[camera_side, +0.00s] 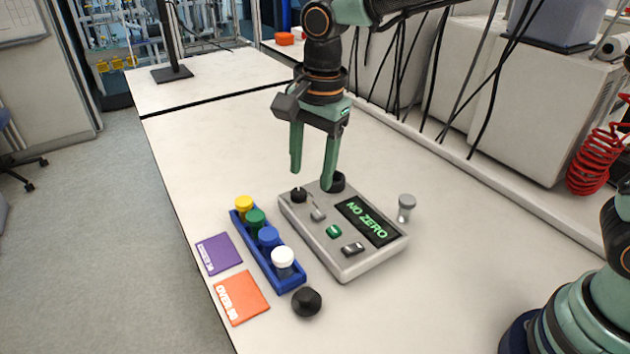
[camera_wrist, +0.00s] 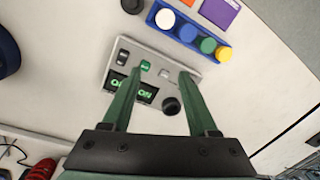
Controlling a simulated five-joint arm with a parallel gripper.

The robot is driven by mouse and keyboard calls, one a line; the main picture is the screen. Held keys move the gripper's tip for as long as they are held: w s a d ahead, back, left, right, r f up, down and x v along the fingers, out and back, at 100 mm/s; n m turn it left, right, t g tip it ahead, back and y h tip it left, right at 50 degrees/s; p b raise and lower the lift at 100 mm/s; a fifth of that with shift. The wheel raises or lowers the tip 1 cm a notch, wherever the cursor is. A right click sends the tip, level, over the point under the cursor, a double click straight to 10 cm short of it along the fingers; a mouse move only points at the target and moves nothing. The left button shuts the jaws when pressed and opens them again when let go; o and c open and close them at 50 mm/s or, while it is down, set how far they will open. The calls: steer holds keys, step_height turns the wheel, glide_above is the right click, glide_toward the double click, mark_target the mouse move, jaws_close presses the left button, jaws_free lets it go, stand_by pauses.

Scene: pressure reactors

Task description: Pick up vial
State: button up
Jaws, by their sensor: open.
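A blue rack (camera_side: 256,253) holds upright vials in a row: a yellow-capped vial (camera_side: 244,202), a green-capped vial (camera_side: 256,218), a blue-capped vial (camera_side: 268,236) and a white-capped vial (camera_side: 283,257). The rack also shows in the wrist view (camera_wrist: 152,17), beyond my fingertips. A small grey-topped object (camera_side: 406,203), perhaps another vial, stands alone right of the grey instrument. My gripper (camera_side: 313,179) is open and empty, pointing down above the back of the instrument, behind and right of the rack. In the wrist view its fingers (camera_wrist: 164,70) reach across the instrument, apart from the vials.
The grey instrument (camera_side: 341,262) has a display (camera_side: 368,221) reading "NO ZERO", buttons and black round parts. A purple card (camera_side: 218,254) and an orange card (camera_side: 241,297) lie left of the rack. A black round object (camera_side: 307,302) sits at its front end. The table behind is mostly clear.

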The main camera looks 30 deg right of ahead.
mark_target(281, 255)
steer(key=a+f+m+g, duration=0.1)
steer(key=a+f+m, duration=0.2)
steer(key=a+f, duration=0.25)
steer(key=shift+m+h, duration=0.3)
steer(key=f, duration=0.7)
steer(key=a+f, duration=0.1)
steer(key=f, duration=0.3)
steer(key=shift+f, duration=0.25)
jaws_close()
